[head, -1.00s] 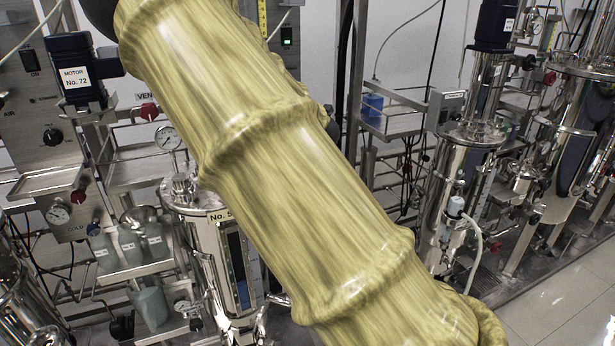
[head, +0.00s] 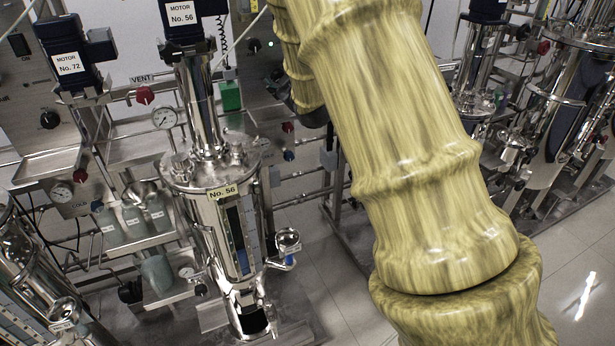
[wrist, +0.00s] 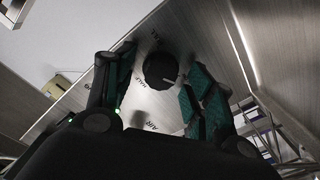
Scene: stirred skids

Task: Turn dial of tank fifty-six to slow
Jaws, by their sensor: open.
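Tank No. 56 (head: 240,190), a steel vessel with a yellow label, stands left of centre in the head view under its motor (head: 183,20). In the wrist view a round black dial (wrist: 160,68) with a pale pointer mark on its lower right side sits on a grey metal panel (wrist: 205,30). In the head view my arm hides the gripper.
A neighbouring motor labelled No. 72 (head: 68,65) and a panel with another black dial (head: 50,120) are at the left. A green box (head: 231,95) and a pressure gauge (head: 164,118) are near tank 56. Open tiled floor (head: 575,280) lies at the lower right.

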